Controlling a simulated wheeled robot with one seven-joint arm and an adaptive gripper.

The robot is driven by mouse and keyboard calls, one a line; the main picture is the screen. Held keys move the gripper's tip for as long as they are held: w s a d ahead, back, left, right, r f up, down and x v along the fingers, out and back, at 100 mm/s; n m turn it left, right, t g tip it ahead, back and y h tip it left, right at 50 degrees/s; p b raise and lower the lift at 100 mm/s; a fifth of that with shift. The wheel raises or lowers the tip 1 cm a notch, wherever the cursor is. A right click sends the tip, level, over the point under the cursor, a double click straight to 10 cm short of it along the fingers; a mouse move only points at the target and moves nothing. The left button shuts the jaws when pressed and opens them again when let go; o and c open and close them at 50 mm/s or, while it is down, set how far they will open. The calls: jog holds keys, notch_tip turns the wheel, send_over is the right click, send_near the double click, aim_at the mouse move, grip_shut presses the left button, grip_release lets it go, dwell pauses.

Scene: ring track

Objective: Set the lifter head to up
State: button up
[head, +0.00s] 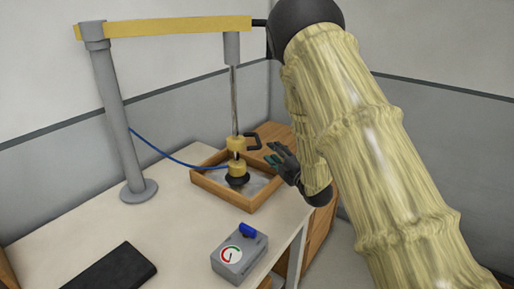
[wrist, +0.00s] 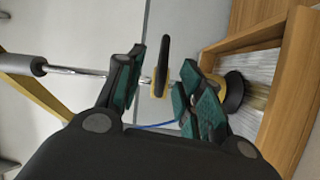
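The lifter head (head: 236,144) is a yellow block with a black side handle (head: 253,141), on a steel rod (head: 234,100) hanging from a yellow beam (head: 180,26). Below it are a second yellow piece (head: 237,168) and a black suction cup (head: 237,181), low inside a wooden tray (head: 250,203). My gripper (head: 278,158) is open just right of and slightly below the handle. In the wrist view, the handle (wrist: 163,62) and yellow block (wrist: 159,78) show in the gap between the spread fingers of my gripper (wrist: 165,84); I cannot tell whether they touch.
A grey post (head: 118,120) carries the beam. A blue hose (head: 160,153) runs from the post to the head. A grey box (head: 239,257) with a dial and blue switch (head: 248,230) stands in front of the tray. A black flat object (head: 113,268) lies at front left.

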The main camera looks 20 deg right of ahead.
aim_at(258, 138)
jog(key=x, duration=0.3)
jog(key=p+x, duration=0.1)
jog(key=x, duration=0.3)
jog(key=p+x, duration=0.1)
jog(key=x, duration=0.3)
jog(key=shift+a+f, duration=0.15)
jog(key=shift+f, duration=0.25)
grip_shut()
